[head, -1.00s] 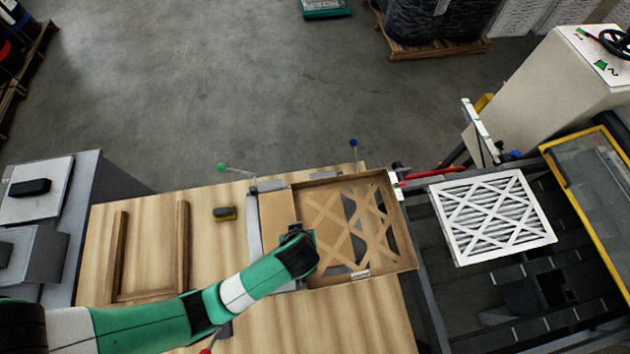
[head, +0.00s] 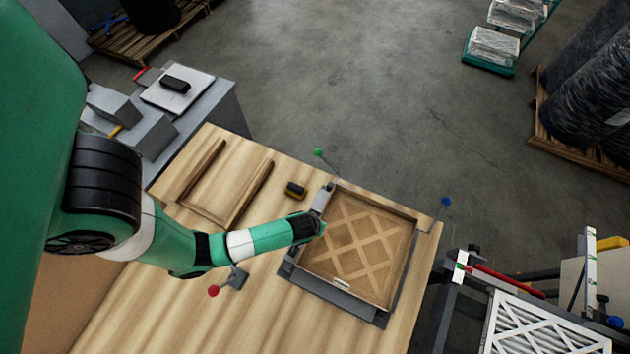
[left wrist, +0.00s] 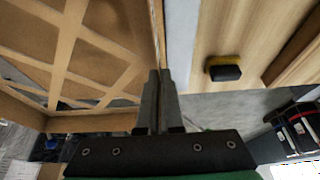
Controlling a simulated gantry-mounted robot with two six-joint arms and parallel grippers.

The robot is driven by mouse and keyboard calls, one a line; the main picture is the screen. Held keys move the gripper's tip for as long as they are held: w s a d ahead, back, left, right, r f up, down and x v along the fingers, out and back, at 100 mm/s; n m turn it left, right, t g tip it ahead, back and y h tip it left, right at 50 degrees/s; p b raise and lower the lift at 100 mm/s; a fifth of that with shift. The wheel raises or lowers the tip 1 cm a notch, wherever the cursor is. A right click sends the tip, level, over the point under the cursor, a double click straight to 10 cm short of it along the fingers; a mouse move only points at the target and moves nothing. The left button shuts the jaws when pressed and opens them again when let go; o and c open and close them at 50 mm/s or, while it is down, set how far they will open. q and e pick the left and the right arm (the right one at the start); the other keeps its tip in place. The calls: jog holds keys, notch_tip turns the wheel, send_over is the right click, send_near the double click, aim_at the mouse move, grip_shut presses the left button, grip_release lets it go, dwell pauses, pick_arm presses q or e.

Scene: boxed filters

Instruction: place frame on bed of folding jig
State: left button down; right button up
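The brown cardboard frame (head: 360,240), a shallow square tray with a lattice face, sits over the grey metal bed of the folding jig (head: 335,298) on the wooden table. The bed shows along the frame's left and front edges. My left gripper (head: 318,226) is at the frame's left side. In the left wrist view, its two fingers (left wrist: 159,95) are close together with the frame's thin upright wall (left wrist: 157,35) between them. The lattice (left wrist: 65,55) fills the left of that view. Whether the frame rests fully on the bed is hard to tell. My right gripper is out of view.
Knobbed levers, green (head: 318,153), blue (head: 446,202) and red (head: 213,290), surround the jig. A wooden U-shaped fixture (head: 232,205) and a black-and-yellow block (head: 296,190) lie left. A white filter (head: 535,325) sits on the machine at right.

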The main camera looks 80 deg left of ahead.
pick_arm(q)
jog(key=shift+s+a+f, duration=0.1)
jog(key=shift+a+f, duration=0.15)
jog(key=shift+f, duration=0.1)
jog(key=shift+s+a+f, duration=0.1)
jog(key=shift+a+f, duration=0.1)
jog(key=shift+f, duration=1.6)
jog(key=shift+f, duration=0.15)
jog(key=c, duration=1.1)
grip_release()
jog(key=v, duration=1.2)
